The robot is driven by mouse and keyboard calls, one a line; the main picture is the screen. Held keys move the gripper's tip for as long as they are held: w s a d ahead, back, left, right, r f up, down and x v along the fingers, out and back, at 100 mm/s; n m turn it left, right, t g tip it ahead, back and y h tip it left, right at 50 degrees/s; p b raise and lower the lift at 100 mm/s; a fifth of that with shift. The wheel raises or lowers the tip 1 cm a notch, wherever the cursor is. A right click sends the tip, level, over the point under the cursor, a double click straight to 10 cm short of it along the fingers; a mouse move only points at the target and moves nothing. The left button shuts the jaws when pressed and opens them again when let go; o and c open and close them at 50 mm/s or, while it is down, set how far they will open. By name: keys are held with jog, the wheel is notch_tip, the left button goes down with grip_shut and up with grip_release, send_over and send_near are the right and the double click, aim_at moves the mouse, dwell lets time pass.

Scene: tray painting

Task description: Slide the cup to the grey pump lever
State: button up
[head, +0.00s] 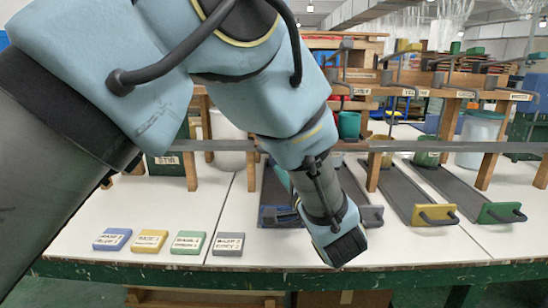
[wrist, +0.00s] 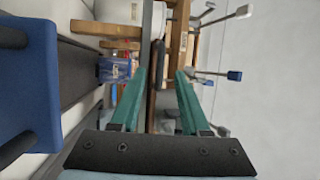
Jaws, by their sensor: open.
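In the wrist view a small bluish cup (wrist: 115,69) with a pale label stands on a dark runner beyond my left finger, apart from it. My gripper (wrist: 160,72) is open, its two teal fingers apart with nothing held. In the head view my wrist hides most of the gripper and the blue cup. A lever with a grey pad (head: 347,44) is on the rack above; a light grey pad (wrist: 243,11) also shows in the wrist view. A lever with a blue pad (wrist: 235,75) sits below it there.
A blue end plate (wrist: 30,85) is close at left in the wrist view. In the head view grey (head: 372,215), yellow (head: 435,215) and green (head: 501,212) end plates tip neighbouring runners. Several coloured cards lie front left. A wooden rack with a grey rail (head: 450,147) crosses behind.

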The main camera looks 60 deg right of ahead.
jog(key=shift+v, duration=2.2)
